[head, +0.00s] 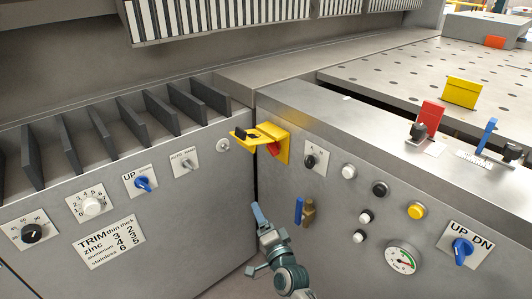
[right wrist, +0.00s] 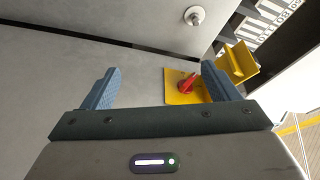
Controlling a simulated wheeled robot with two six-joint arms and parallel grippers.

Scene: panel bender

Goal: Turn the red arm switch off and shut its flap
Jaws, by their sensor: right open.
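A yellow switch housing (head: 284,150) is on the front of the grey machine, near the corner where two panels meet. Its yellow flap (head: 252,136) sticks out from the top, open. The red arm switch (head: 273,148) shows under the flap, partly covered by it. In the right wrist view the red switch (right wrist: 188,82) sits on a yellow plate (right wrist: 176,97), with the flap (right wrist: 238,62) standing away from it. My right gripper (head: 260,214) is open and empty, below the switch. In the wrist view the right finger overlaps the plate's edge. My left gripper is not in view.
A blue-handled valve (head: 299,210) with a brass body (head: 309,212) is right of my right gripper. Black, white and yellow buttons, a pressure gauge (head: 402,258) and a blue UP/DN knob (head: 462,250) lie further right. Several knobs are on the left panel.

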